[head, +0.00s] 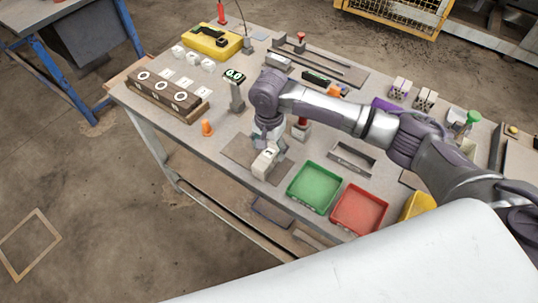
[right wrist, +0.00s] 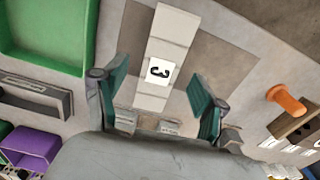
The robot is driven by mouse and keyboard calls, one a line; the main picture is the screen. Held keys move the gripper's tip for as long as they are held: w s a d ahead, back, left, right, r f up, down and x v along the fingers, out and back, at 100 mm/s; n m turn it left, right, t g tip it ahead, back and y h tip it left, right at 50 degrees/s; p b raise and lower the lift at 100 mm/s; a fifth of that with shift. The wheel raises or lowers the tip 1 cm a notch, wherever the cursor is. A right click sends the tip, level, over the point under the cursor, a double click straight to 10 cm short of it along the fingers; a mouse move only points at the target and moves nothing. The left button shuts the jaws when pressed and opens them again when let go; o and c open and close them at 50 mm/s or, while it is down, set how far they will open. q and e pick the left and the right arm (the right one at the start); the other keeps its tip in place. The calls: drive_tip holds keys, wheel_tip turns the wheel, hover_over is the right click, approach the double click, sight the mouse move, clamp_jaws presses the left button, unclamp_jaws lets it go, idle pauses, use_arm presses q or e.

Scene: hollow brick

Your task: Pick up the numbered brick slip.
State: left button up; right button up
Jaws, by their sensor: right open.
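The numbered brick slip (right wrist: 169,30) is a pale, long block with a white label bearing a black 3. It lies on a darker grey mat (right wrist: 216,56) on the workbench. In the head view the slip (head: 264,163) shows just below my right gripper (head: 271,143). In the right wrist view my right gripper (right wrist: 160,90) is open, with its two teal fingers apart on either side of the slip's near part. Gaps show between the fingers and the slip. My left gripper is not in view.
A green tray (head: 315,187) and a red tray (head: 359,209) stand right of the mat.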

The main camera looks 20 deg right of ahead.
wheel_tip(320, 180, down, 2)
drive_tip(key=shift+f, duration=0.25)
drive_tip(key=c, duration=0.5)
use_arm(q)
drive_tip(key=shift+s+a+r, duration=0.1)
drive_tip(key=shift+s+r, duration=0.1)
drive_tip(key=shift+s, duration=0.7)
use_arm(e)
clamp_jaws()
drive_tip(key=shift+r, duration=0.1)
